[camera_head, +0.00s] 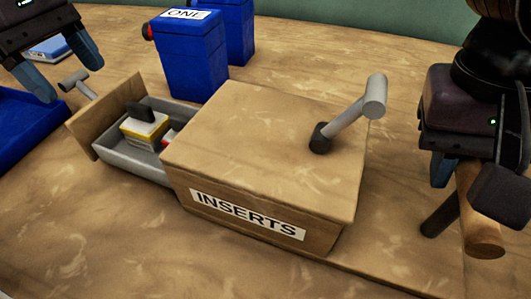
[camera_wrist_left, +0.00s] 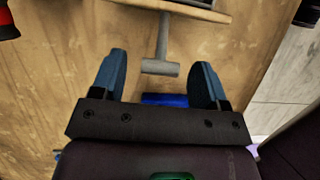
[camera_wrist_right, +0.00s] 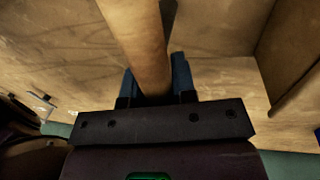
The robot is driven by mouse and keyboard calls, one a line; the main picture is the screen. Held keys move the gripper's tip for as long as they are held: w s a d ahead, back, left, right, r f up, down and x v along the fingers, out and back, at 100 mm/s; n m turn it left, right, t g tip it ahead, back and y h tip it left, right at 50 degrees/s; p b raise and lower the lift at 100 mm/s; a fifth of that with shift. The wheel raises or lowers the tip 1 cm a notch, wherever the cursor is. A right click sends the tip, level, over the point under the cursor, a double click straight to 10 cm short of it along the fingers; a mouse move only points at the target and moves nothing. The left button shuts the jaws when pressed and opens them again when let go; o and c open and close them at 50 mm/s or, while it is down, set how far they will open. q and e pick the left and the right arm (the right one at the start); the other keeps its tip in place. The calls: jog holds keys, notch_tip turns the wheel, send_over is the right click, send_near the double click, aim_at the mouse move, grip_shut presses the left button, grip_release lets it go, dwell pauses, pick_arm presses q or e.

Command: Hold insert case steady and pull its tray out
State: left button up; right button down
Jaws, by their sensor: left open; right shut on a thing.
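The insert case (camera_head: 265,145) is a wooden box labelled INSERTS, with a grey T-handle (camera_head: 350,112) on top. Its grey tray (camera_head: 130,160) stands partly out on the left, holding a yellow-and-white block (camera_head: 143,126) and a partly hidden red-and-white one. The tray's wooden front (camera_head: 105,115) bears a grey T-handle (camera_head: 76,81), also visible in the left wrist view (camera_wrist_left: 160,67). My left gripper (camera_head: 62,68) is open by that handle; whether the bar lies between its fingertips is unclear. My right gripper (camera_head: 470,165), right of the case, is shut on a wooden rod (camera_wrist_right: 138,45).
Blue bins, one labelled ONE (camera_head: 190,50), stand behind the case. A dark bar (camera_head: 440,214) is beside the rod. The front-left tabletop is clear.

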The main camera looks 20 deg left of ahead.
pick_arm(q)
jog(key=v, duration=0.8)
jog(key=shift+r, duration=0.3)
jog(key=shift+a, duration=0.15)
pick_arm(e)
jog(key=c, duration=0.8)
grip_release()
jog(key=shift+c, duration=0.2)
jog(key=shift+r, duration=0.1)
